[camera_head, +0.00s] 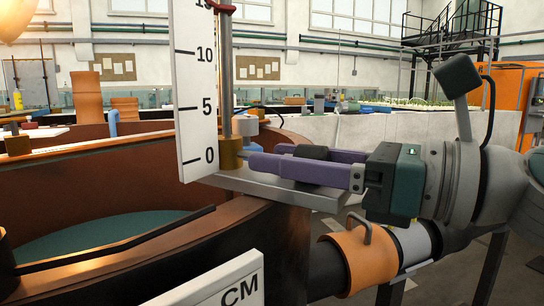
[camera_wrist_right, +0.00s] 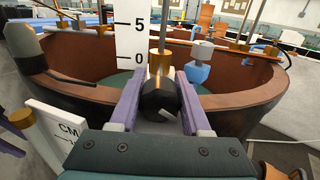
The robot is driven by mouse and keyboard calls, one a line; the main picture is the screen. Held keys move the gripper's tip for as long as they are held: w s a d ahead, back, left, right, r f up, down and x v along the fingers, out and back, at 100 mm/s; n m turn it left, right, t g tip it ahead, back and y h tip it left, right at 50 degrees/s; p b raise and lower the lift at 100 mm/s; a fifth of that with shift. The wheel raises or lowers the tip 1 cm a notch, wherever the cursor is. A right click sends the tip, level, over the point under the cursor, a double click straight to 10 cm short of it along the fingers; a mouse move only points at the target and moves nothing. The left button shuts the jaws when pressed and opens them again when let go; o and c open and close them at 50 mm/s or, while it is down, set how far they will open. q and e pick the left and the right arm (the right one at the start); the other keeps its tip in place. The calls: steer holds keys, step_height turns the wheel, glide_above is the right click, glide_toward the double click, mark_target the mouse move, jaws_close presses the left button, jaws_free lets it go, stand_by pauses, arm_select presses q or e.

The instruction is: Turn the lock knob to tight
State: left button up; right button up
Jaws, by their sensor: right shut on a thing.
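In the head view the right gripper (camera_head: 255,162) reaches in from the right, and the dark knob (camera_head: 312,151) shows above the near finger. Any tight or loose lettering is not visible. My left gripper is not in view.
A white scale (camera_head: 197,95) stands upright beside the post (camera_head: 226,80). A metal bracket (camera_head: 270,188) lies below the fingers on the rim of a brown round tank (camera_head: 130,240). A white CM sign (camera_head: 225,290) is in front. An orange pipe collar (camera_head: 358,260) is below my right arm.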

jaws_close()
steer(key=shift+r+m+p, duration=0.1)
steer(key=shift+m+p, duration=0.4)
steer(key=shift+m, duration=0.2)
steer(key=o, duration=0.8)
jaws_free()
steer(key=shift+d, duration=0.1)
